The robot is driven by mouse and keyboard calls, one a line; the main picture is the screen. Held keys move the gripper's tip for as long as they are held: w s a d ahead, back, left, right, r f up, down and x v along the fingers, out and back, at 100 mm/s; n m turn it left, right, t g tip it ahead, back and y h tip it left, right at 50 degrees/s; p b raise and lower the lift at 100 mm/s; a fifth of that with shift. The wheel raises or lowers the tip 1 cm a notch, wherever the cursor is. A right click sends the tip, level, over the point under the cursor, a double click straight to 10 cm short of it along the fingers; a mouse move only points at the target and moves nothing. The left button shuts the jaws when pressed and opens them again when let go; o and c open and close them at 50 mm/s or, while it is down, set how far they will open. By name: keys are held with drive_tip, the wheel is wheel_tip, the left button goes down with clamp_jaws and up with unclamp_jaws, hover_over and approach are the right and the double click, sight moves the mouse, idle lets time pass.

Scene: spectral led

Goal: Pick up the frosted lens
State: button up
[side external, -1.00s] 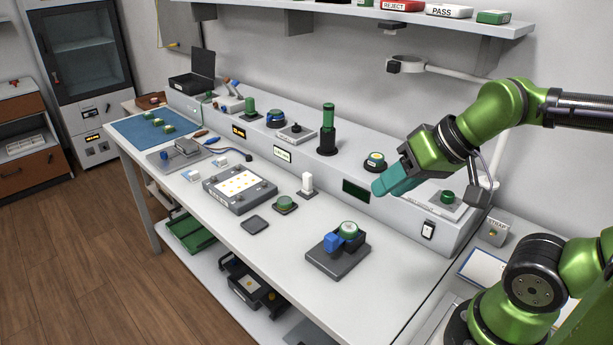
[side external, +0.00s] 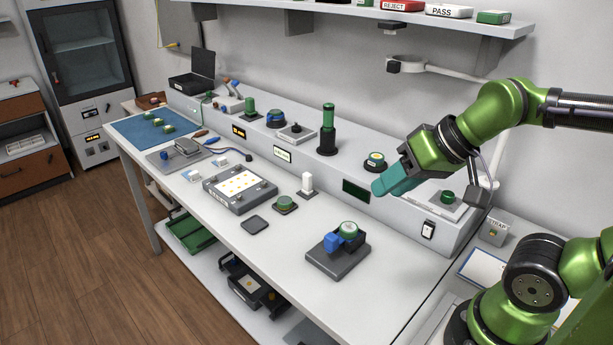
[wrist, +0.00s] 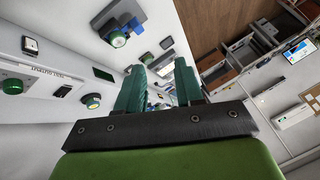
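A pale whitish-green round disc (side external: 348,228), which looks like the frosted lens, sits at the blue clamp (side external: 331,243) of a dark grey fixture (side external: 338,262) on the white bench. The disc also shows near the top of the wrist view (wrist: 118,39), with the blue clamp beside it. My gripper (side external: 379,188) has teal fingers and hangs above the bench, up and to the right of the disc, not touching it. In the wrist view the two fingers (wrist: 159,78) stand apart with nothing between them, so it is open and empty.
A raised grey ledge with a green-topped black post (side external: 327,130) and round buttons (side external: 375,161) runs along the back. Left of the fixture are a green puck (side external: 285,204), a white switch (side external: 307,184) and a panel with yellow dots (side external: 239,186). The bench front is clear.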

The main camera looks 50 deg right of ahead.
drive_tip(key=o, duration=0.4)
drive_tip(key=m+g+h, duration=0.1)
drive_tip(key=g+h, duration=0.1)
drive_tip(key=g, duration=0.5)
hover_over(349, 227)
wheel_tip(349, 227, down, 4)
drive_tip(key=f, duration=0.1)
wheel_tip(349, 227, down, 16)
drive_tip(key=shift+f, duration=0.1)
